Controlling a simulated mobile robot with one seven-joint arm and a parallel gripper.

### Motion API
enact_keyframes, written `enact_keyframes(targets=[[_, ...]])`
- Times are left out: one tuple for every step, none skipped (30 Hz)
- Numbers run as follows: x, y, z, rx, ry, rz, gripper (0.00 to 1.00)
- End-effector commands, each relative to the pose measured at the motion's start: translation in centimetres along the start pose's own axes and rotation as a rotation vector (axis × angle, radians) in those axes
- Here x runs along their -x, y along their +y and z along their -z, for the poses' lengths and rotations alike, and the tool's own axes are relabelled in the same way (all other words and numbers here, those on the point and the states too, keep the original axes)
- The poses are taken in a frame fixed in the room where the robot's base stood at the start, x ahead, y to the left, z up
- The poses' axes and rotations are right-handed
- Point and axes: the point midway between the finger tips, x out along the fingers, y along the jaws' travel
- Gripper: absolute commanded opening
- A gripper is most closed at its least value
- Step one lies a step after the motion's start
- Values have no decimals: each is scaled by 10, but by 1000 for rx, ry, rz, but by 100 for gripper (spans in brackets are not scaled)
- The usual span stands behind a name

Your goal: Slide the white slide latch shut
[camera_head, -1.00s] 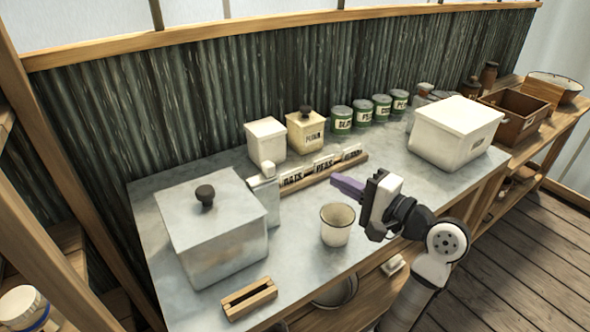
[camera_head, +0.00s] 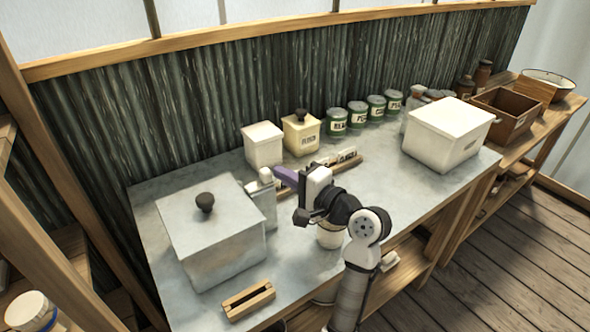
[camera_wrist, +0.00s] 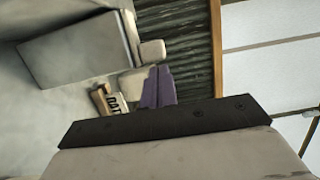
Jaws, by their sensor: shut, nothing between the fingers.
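The white slide latch (camera_head: 265,174) appears as a small pale block on an upright grey plate (camera_head: 262,200), beside the metal box (camera_head: 215,240) with a dark knob. In the wrist view a pale block (camera_wrist: 152,52), which seems to be the latch, lies near the box's edge. My gripper (camera_head: 277,171) is shut and empty, its purple fingers pointing at the latch from the right. In the wrist view the fingertips (camera_wrist: 160,70) are close below the block; I cannot tell if they touch it. How far the latch is slid is unclear.
A white canister (camera_head: 263,145) and a cream canister (camera_head: 301,133) stand behind. A rack of labelled cards is partly hidden by my arm, as is a cup (camera_head: 329,238). A wooden slotted block (camera_head: 249,299) lies in front. A white bin (camera_head: 448,134) stands right.

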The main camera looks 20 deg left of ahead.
Motion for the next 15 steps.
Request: enact_keyframes(targets=[[0,0,-1,0,0,0,0],[0,0,-1,0,0,0,0],[0,0,-1,0,0,0,0],[0,0,-1,0,0,0,0],[0,0,-1,0,0,0,0],[0,0,-1,0,0,0,0],[0,0,-1,0,-1,0,0],[0,0,-1,0,-1,0,0],[0,0,-1,0,-1,0,0],[0,0,-2,0,-1,-1,0],[-1,0,-4,0,-2,-1,0],[-2,0,-8,0,-2,-2,0],[-3,0,-12,0,-3,-2,0],[-4,0,-16,-1,-4,-3,0],[-6,0,-22,-1,-4,-3,0]])
